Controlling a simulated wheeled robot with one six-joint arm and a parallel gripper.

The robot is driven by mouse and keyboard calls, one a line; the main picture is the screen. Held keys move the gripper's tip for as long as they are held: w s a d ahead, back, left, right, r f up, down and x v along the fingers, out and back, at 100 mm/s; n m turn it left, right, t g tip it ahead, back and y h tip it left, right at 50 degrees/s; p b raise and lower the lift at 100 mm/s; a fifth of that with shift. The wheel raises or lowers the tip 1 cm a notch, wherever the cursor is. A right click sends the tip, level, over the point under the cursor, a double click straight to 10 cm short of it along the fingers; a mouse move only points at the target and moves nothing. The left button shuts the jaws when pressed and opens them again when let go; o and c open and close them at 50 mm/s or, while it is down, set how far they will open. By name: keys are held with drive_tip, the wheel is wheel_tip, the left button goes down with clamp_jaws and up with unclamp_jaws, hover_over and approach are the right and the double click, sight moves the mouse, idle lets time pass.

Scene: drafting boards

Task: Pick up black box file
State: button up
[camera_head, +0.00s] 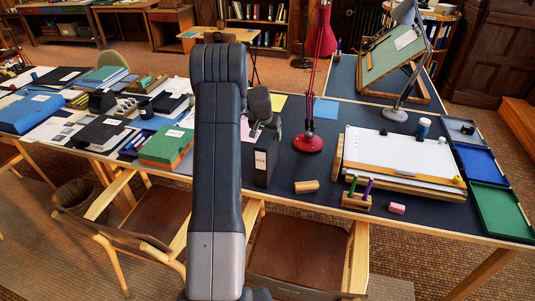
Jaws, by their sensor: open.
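The black box file (266,165) stands upright on the dark-topped table, with a pale label on its spine. It is just right of my arm in the head view. My gripper (265,131) is open, pointing down at the top of the box file. My arm hides part of the table to the left of the file.
A red lamp (308,143) stands close on the right, with a wooden block (307,186) in front. A drawing board (400,158) and coloured trays (498,209) lie further right. A green box (166,147) and several folders are left. Chairs (297,247) stand at the front edge.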

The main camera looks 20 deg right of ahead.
drive_tip(key=shift+p+x, duration=0.4)
drive_tip(key=shift+x, duration=1.15)
drive_tip(key=shift+f+b, duration=0.25)
drive_tip(key=shift+b, duration=0.35)
clamp_jaws()
drive_tip(key=shift+r, duration=0.1)
